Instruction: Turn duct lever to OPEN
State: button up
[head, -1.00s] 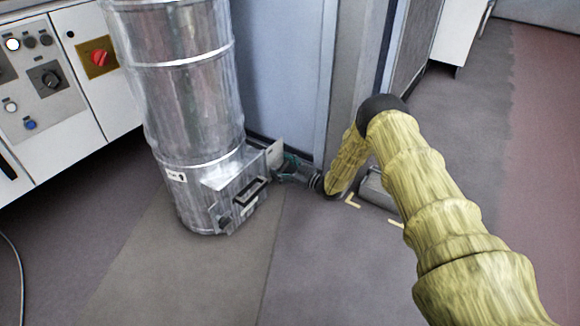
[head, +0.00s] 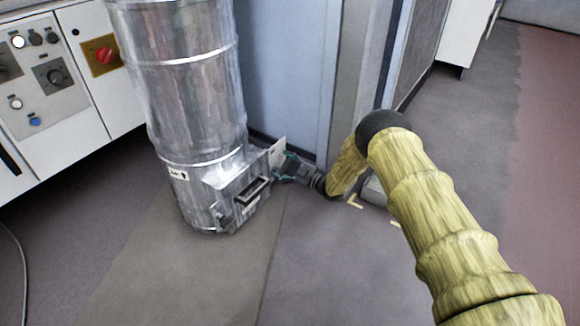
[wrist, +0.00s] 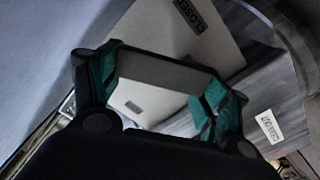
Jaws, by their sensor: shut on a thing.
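The silver duct (head: 190,100) stands upright, with a metal box (head: 240,188) low on its side. A pale plate (head: 277,152) sticks out beside the box; in the wrist view the plate (wrist: 195,35) bears a CLOSED label (wrist: 188,14). My gripper (head: 281,169) is low at the right of the duct, against this plate area. In the wrist view its teal-padded fingers (wrist: 160,88) are shut on a pale grey piece, the duct lever (wrist: 150,95), which has a small dark label. The lever's far end and pivot are hidden. No OPEN label is readable.
A white control cabinet (head: 60,80) with knobs stands at the left. A blue-grey wall panel (head: 285,70) rises behind the duct. A CLEANOUT label (wrist: 269,126) shows at the right in the wrist view. Floor (head: 330,265) in front is clear.

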jog(key=shift+w+r, duration=0.1)
jog(key=o, duration=1.5)
jog(key=shift+a, duration=0.1)
jog(key=shift+c, duration=0.2)
jog(key=shift+d, duration=0.2)
jog(key=v, duration=1.1)
jog(key=shift+s+d, duration=0.25)
jog(key=shift+s, duration=0.1)
